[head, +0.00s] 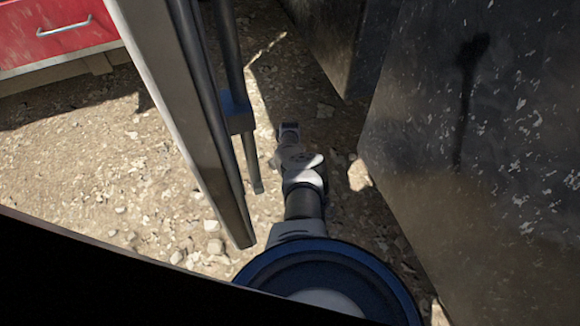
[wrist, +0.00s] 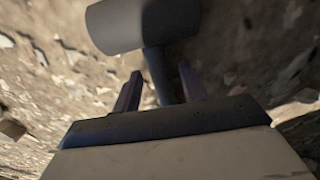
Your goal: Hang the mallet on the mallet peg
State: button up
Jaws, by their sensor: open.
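The mallet shows in the wrist view, with a grey cylindrical head (wrist: 143,25) at the top and a dark handle (wrist: 157,72) running down from it. My gripper (wrist: 158,84) is open, its two dark fingers apart. The handle appears in the gap between the fingers, nearer the right one; I cannot tell how deep between them it lies. In the head view my arm reaches away from me, low over the ground, and its far end (head: 289,132) is small. I cannot make out the mallet there. I see no mallet peg in either view.
A pale upright panel edge (head: 180,110) with dark bars and a blue bracket (head: 237,112) stands close left of my arm. A large dark speckled panel (head: 480,150) stands on the right. A red drawer front (head: 50,30) is at the upper left. Stony ground (head: 110,170) lies below.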

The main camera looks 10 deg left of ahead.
notch_tip(320, 180, up, 13)
jog(key=p, duration=1)
jog(key=shift+w+p, duration=0.35)
jog(key=shift+w, duration=0.1)
jog(key=shift+f, duration=0.15)
